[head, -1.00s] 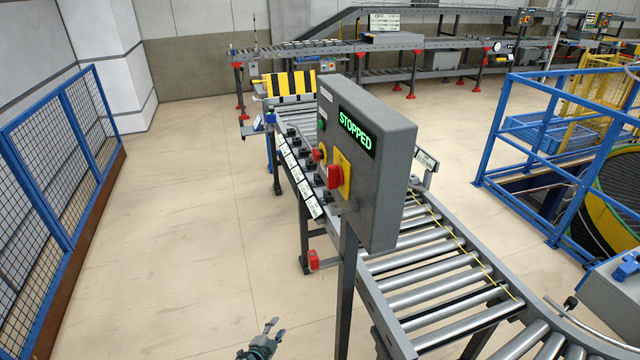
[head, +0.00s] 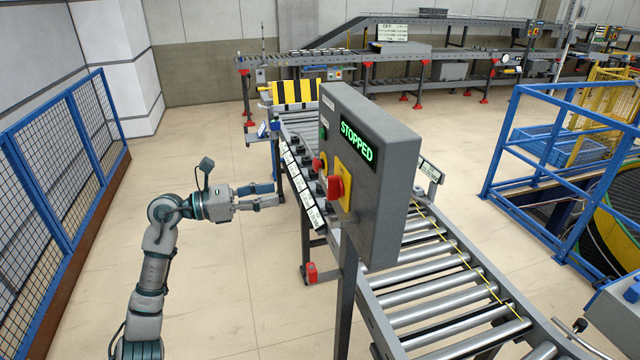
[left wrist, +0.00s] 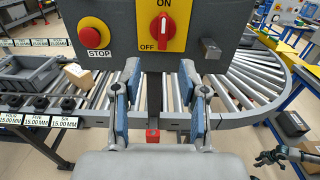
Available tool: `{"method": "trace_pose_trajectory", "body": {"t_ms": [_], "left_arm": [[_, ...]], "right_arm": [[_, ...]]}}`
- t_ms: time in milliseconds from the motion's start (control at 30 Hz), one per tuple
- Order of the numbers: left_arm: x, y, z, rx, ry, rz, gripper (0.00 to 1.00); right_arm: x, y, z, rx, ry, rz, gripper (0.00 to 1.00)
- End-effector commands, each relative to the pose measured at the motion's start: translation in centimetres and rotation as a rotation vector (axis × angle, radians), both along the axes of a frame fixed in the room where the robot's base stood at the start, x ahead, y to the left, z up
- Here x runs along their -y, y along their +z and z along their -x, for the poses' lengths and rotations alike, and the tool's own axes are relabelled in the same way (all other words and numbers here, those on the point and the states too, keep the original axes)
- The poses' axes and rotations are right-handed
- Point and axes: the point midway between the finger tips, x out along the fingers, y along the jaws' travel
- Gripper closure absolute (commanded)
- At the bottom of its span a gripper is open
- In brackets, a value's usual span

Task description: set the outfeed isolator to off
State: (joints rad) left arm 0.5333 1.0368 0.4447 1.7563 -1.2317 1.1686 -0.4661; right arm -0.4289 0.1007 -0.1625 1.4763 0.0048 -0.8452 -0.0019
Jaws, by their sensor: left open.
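The outfeed isolator's red handle (head: 335,187) sits on a yellow plate on the side of a grey control box (head: 385,190). In the left wrist view the handle (left wrist: 160,30) stands upright, its top towards ON; OFF is marked at its lower left. My left gripper (head: 276,194) is open and empty, left of the box in the head view. In the left wrist view its spread fingertips (left wrist: 160,78) are below the plate, apart from the handle. My right gripper (left wrist: 270,157) seems to show small at the lower right of the left wrist view; its jaws are unclear.
A red STOP button (left wrist: 93,31) is left of the isolator. The box screen (head: 356,140) reads STOPPED. A roller conveyor (head: 440,270) runs behind and beneath the box. A row of dark knobs with labels (head: 300,188) lines its edge. Floor at left is clear up to a blue fence (head: 60,170).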

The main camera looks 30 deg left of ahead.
Motion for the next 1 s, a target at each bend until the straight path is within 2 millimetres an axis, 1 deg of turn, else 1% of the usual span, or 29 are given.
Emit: {"method": "trace_pose_trajectory", "body": {"t_ms": [33,300,500,600,700,967,1000], "left_arm": [[1.0,0.6,-0.8,0.004,-0.004,0.001,0.57],[5.2,0.6,-5.8,0.005,-0.005,0.004,0.57],[7.2,0.3,-8.5,0.003,-0.004,0.008,0.57],[7.8,0.1,-9.2,0.001,-0.003,0.007,0.57],[8.1,0.1,-9.6,0.001,-0.002,0.006,0.57],[8.3,0.0,-9.7,0.000,-0.001,0.004,0.57],[8.3,0.0,-9.7,0.000,-0.001,0.004,0.62]], "right_arm": [[0.1,-0.4,0.6,-0.006,0.001,0.000,0.60],[0.7,-3.3,4.0,-0.023,0.008,0.004,0.60],[1.0,-4.5,5.9,-0.031,0.011,0.007,0.60],[1.1,-4.8,6.5,-0.033,0.011,0.008,0.60],[1.1,-5.0,6.8,-0.034,0.012,0.008,0.60],[1.1,-5.1,6.8,-0.035,0.012,0.008,0.60],[1.1,-5.2,6.8,-0.035,0.012,0.008,0.60]]}}
